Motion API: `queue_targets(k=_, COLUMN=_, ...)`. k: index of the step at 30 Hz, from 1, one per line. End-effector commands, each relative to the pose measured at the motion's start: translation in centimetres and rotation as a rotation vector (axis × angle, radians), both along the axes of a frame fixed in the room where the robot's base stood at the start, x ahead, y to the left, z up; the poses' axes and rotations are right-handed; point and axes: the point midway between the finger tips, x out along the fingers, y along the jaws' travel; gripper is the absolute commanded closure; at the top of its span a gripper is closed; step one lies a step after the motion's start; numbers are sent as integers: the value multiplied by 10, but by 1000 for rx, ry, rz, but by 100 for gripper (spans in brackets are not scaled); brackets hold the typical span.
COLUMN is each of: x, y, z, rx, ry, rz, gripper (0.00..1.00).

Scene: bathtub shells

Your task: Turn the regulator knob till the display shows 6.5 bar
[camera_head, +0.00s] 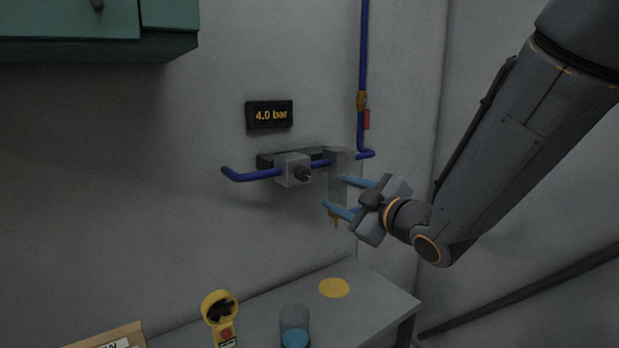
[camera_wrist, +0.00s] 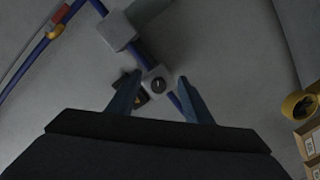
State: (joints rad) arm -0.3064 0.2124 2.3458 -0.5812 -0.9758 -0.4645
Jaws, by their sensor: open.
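The display (camera_head: 269,114) on the wall reads 4.0 bar in orange. Below it, a grey regulator block (camera_head: 288,163) sits on a blue pipe, with a small dark round knob (camera_head: 302,174) on its front. My gripper (camera_head: 335,194) is open and empty, with two blue fingers, to the right of the knob and apart from it in the head view. In the wrist view, the knob (camera_wrist: 158,86) with a light pointer mark appears between the tips of my open gripper (camera_wrist: 158,77). The display's reading cannot be made out in the wrist view.
A grey filter housing (camera_head: 340,160) hangs on the pipe right of the regulator. A vertical blue pipe (camera_head: 364,50) carries a red-handled valve (camera_head: 366,118). A green cabinet (camera_head: 90,50) hangs upper left.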

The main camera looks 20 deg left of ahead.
Motion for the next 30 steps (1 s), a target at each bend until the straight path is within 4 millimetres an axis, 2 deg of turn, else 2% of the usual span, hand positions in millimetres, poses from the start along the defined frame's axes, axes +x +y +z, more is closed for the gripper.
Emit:
queue_targets(k=3, x=-9, y=20, z=16, rx=21, ry=-74, rz=68, gripper=54)
queue_targets(k=7, x=-8, y=31, z=22, rx=30, ry=-99, rz=90, gripper=54)
queue_targets(k=18, x=25, y=69, z=22, rx=29, ry=-95, rz=89, gripper=54)
queue_targets(k=24, x=36, y=81, z=21, rx=29, ry=-96, rz=87, gripper=54)
queue_targets(k=30, x=39, y=84, z=21, rx=29, ry=-96, rz=87, gripper=54)
